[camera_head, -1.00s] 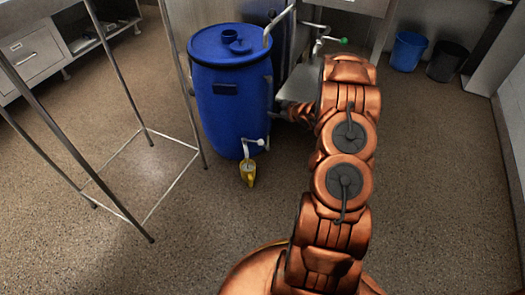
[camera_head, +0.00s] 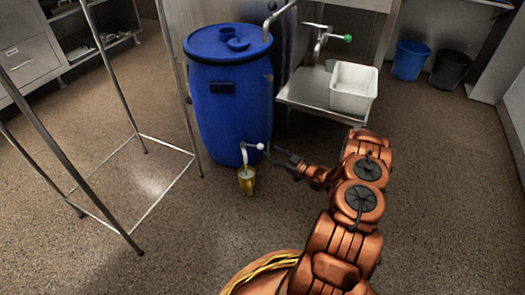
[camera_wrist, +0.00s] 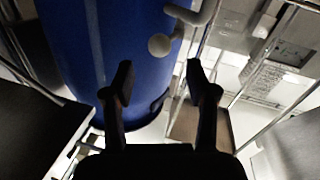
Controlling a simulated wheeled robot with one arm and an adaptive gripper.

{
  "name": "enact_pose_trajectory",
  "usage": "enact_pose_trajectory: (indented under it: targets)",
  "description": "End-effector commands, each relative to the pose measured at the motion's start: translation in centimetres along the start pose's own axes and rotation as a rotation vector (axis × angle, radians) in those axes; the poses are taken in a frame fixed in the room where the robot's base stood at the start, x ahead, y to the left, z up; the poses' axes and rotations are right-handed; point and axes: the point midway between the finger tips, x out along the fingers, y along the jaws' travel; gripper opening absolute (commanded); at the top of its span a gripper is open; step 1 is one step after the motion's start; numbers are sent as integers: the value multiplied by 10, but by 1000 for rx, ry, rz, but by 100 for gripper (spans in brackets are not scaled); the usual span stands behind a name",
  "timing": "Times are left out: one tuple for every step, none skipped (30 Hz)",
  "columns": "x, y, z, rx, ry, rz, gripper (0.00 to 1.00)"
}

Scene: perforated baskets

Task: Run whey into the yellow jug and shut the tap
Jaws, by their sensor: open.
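The blue drum (camera_head: 230,105) stands upright on the floor, with a pale tap (camera_head: 253,147) low on its front. The yellow jug (camera_head: 246,182) stands right under the tap's spout. Its mouth looks pale, and I cannot tell how full it is or whether whey is flowing. My gripper (camera_head: 280,158) is open and empty, just right of the tap, with its fingers pointing toward it. In the wrist view, the tap's round knob (camera_wrist: 160,45) shows beyond and between the two open fingertips (camera_wrist: 159,78), apart from them. The jug is not visible there.
A metal rack frame (camera_head: 125,140) stands at left. Behind the drum, a low steel bench (camera_head: 310,95) holds a white tub (camera_head: 353,88), under a green-handled tap (camera_head: 330,37). Two bins, blue (camera_head: 410,60) and black (camera_head: 450,65), stand back right. The front floor is clear.

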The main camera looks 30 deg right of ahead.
Motion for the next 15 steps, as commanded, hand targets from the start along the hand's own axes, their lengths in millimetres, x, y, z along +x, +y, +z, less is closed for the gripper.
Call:
enact_pose_trajectory:
  targets:
    - [8, -2, 2, -1, 1, -3, 57]
    - [13, -2, 2, -1, 1, -5, 57]
    - [19, -2, 3, -1, 0, -3, 57]
    - [24, -2, 3, -2, 0, -3, 57]
    - [28, -2, 3, -2, 0, -4, 57]
    - [34, -2, 3, -2, 0, -3, 57]
    - [38, -2, 3, -1, 0, -3, 57]
    - [42, -2, 3, -1, 0, -3, 57]
    - [46, -2, 3, -1, -1, -2, 57]
    - [50, -1, 3, -1, -1, -1, 57]
    - [52, -1, 3, -1, -2, -1, 57]
    - [55, -1, 2, -1, -2, -1, 57]
    - [58, -1, 2, -1, -2, -1, 57]
    - [59, -1, 2, -1, -2, 0, 57]
    - [61, 0, 2, -1, -3, 0, 57]
